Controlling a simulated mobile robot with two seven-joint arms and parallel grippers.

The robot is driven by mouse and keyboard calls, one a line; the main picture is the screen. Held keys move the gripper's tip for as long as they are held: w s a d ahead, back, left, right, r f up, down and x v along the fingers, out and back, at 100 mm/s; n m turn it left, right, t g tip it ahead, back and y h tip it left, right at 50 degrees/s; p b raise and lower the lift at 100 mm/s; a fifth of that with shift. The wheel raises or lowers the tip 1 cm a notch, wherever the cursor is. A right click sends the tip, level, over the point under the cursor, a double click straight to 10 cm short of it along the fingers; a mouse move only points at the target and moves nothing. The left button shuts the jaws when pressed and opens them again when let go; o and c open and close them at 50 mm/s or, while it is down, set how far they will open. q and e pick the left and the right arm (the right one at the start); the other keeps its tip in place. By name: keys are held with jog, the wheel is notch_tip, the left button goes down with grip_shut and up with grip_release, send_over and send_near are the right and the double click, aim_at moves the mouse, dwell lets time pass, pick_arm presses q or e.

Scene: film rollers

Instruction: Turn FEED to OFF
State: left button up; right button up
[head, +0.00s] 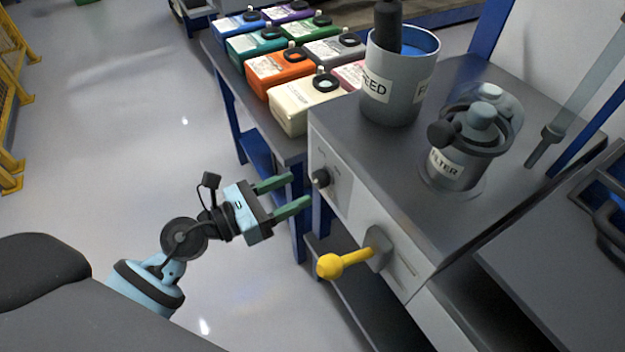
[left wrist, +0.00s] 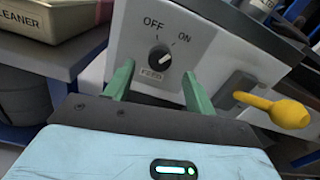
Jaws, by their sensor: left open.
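The FEED knob (head: 321,178) is a small black dial on the pale front panel of the grey cabinet. The left wrist view shows the knob (left wrist: 160,58) with OFF printed to its upper left, ON to its upper right and a FEED label below. Its light pointer mark seems to lean up and right, towards ON; it is small. My left gripper (head: 299,192) is open and empty, its two green fingers pointing at the panel just short of the knob. In the left wrist view the fingertips (left wrist: 158,70) stand either side of the knob, apart from it. My right gripper is not in view.
A yellow-handled lever (head: 345,262) sticks out of the panel, right of and below the knob. A FEED container (head: 375,105) and a FILTER vessel (head: 455,168) stand on top. Several coloured jugs (head: 280,72) fill the table behind. Open floor lies left.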

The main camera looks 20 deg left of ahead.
aim_at(314, 181)
pick_arm(q)
jog(key=shift+x, duration=2.6)
jog(key=shift+c, duration=0.3)
